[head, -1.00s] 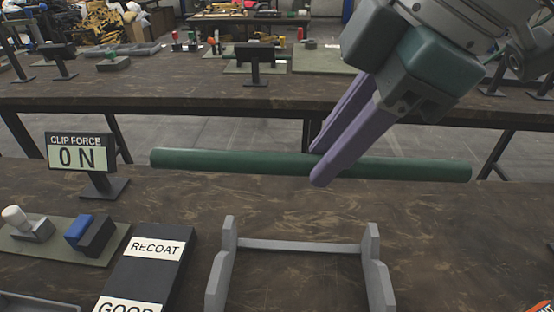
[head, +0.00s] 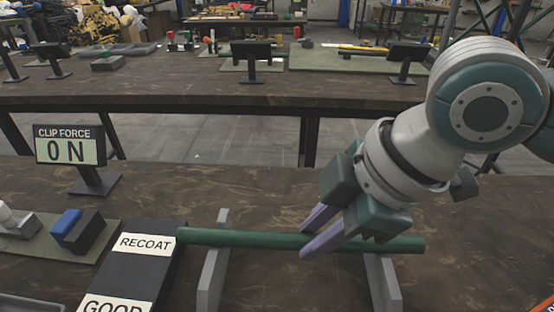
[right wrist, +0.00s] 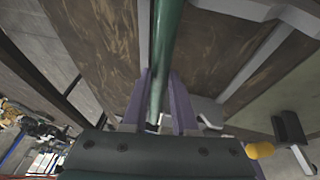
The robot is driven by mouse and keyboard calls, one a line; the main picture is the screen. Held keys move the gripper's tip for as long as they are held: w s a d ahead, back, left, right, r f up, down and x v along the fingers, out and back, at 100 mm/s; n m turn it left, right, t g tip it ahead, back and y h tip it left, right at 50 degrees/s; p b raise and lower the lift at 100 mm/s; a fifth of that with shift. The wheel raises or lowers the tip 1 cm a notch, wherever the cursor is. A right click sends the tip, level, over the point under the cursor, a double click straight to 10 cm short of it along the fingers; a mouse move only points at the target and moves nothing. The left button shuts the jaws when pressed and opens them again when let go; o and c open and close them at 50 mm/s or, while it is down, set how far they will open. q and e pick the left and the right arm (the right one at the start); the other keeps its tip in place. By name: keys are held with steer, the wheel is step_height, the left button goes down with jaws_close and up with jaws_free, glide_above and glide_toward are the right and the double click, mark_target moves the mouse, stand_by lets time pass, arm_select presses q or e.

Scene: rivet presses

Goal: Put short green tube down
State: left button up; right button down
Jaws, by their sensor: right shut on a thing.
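The green tube (head: 262,239) lies roughly level across the grey stand (head: 213,270), over its two uprights in the head view. I cannot tell whether it rests on them or hangs just above. My right gripper (head: 306,245) is shut on the tube near its middle, with purple fingers on either side. The right wrist view also shows the tube (right wrist: 168,40) between the purple fingers (right wrist: 160,100). The tube's left end reaches the black RECOAT board's edge in the picture. My left gripper is not in view.
A display (head: 70,147) reading "CLIP FORCE 0 N" stands at the left. The black board (head: 133,262) carries RECOAT and GOOD labels. A blue-topped block (head: 66,222) sits on a mat at the left. Another table (head: 200,95) stands behind, across a gap.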

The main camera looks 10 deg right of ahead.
steer(key=shift+f, duration=0.15)
steer(key=c, duration=0.7)
jaws_free()
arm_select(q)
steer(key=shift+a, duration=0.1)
arm_select(e)
steer(key=shift+r, duration=0.3)
arm_select(q)
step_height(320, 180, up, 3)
steer(key=p, duration=0.2)
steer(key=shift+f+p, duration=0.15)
steer(key=shift+p, duration=0.15)
arm_select(e)
steer(key=v, duration=1.2)
steer(key=shift+s+f, duration=0.1)
